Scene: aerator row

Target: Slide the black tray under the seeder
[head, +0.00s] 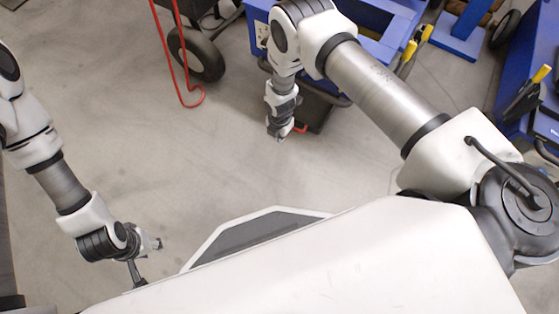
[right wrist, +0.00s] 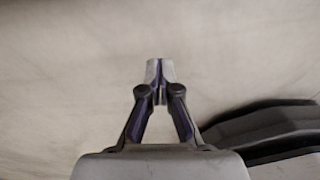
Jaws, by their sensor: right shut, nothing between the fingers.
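A black tray-like thing (head: 318,114) lies on the floor at the foot of a blue machine (head: 380,47), which I take for the seeder; my right arm hides part of both. My right gripper (head: 279,136) points down just left of the black thing, shut and empty. In the right wrist view the fingertips (right wrist: 160,72) meet over bare floor, and a dark edge (right wrist: 265,128), perhaps the tray, shows at lower right. Contact cannot be told. My left gripper (head: 157,243) is over open floor at lower left, apart from the tray; its finger opening is too small to judge.
A red bent handle (head: 190,102) and a black wheel (head: 199,55) stand left of the blue machine. More blue machines with yellow-tipped parts (head: 541,74) fill the right side. The grey floor (head: 110,130) at left and centre is clear.

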